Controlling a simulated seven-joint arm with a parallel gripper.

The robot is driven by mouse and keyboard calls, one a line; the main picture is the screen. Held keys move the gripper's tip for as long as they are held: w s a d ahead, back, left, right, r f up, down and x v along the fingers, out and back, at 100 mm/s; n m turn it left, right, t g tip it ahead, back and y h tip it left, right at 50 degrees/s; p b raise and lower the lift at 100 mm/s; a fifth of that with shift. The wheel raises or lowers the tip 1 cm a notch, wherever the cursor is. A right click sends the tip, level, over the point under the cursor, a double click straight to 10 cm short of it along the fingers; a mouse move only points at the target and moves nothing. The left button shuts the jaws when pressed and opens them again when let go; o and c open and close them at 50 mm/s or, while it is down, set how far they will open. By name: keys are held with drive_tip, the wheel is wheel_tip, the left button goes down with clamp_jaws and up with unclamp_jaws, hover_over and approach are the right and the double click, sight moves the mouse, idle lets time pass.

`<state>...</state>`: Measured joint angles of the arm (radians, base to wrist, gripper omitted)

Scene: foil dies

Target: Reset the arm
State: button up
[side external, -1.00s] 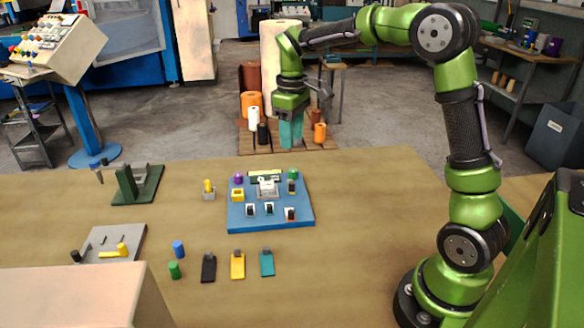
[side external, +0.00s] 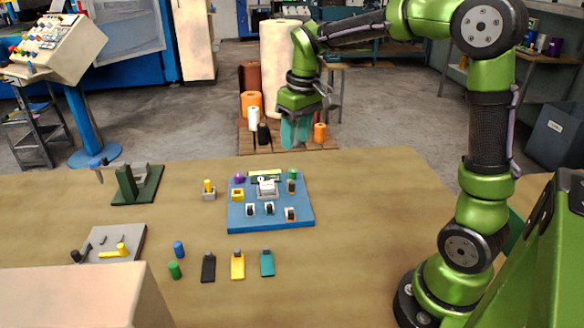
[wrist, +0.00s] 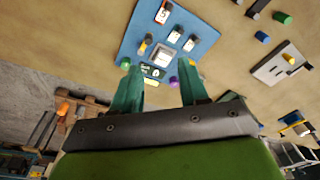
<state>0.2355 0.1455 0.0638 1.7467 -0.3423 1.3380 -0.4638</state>
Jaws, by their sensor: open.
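My gripper (side external: 294,131) hangs above the back edge of the table in the side view, with teal fingers pointing down. In the wrist view its two fingers (wrist: 158,85) stand well apart with nothing between them. The blue board (side external: 270,219) lies on the table in front of and below my gripper. The board also shows beyond the fingertips in the wrist view (wrist: 205,38).
Black (side external: 208,267), yellow (side external: 237,266) and teal (side external: 266,263) tags lie in front of the board. Blue (side external: 178,249) and green (side external: 174,270) cylinders stand left of them. A green stand (side external: 127,184) and a grey plate (side external: 128,241) are further left. The table's right side is clear.

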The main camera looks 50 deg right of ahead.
drive_tip(key=s+a+r+m+t+y, duration=0.1)
drive_tip(key=s+a+t, duration=0.2)
drive_tip(key=s, duration=0.5)
drive_tip(key=s+a+r+m+t, duration=0.1)
drive_tip(key=s+a+t, duration=0.1)
drive_tip(key=s+a, duration=0.4)
drive_tip(key=shift+s+a+r+m+t+y, duration=0.3)
drive_tip(key=shift+s+m+t+y, duration=0.1)
drive_tip(key=shift+s, duration=0.5)
